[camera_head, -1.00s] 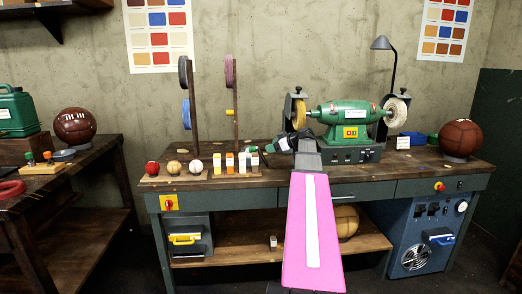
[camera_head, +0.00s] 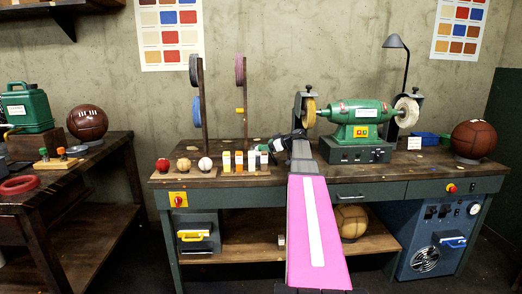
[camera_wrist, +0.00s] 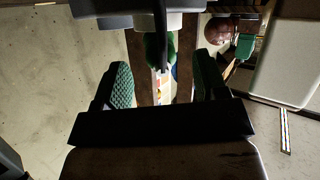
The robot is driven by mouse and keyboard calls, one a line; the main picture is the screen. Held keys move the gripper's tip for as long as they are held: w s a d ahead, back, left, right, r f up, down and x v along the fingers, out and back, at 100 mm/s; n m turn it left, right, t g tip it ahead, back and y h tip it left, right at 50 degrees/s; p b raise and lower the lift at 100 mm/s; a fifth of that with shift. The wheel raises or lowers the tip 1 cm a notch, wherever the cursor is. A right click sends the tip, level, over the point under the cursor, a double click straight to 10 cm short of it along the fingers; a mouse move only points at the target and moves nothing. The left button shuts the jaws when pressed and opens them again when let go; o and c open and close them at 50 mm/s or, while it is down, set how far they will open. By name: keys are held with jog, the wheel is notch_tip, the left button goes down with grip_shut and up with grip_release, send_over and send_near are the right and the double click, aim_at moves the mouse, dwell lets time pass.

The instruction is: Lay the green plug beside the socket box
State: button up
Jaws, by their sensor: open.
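My gripper (camera_head: 283,144) is out over the workbench, left of the green grinder, seen small and partly behind my arm. In the wrist view my gripper (camera_wrist: 162,85) has its two green-padded fingers wide apart. A blurred green shape (camera_wrist: 157,48) shows beyond the gap, partly behind a dark part. I cannot tell what it is or how far off. I cannot pick out the socket box with certainty.
The green grinder (camera_head: 357,112) stands right of my gripper. Left of it are two wheel posts (camera_head: 204,120), several small blocks and a row of balls. A brown ball (camera_head: 474,139) sits at the bench's right end. A green canister (camera_head: 26,108) stands on the left table.

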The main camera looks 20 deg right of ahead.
jog(key=x, duration=0.2)
jog(key=shift+w+a+f, duration=0.15)
jog(key=shift+w, duration=0.1)
jog(key=c, duration=1.1)
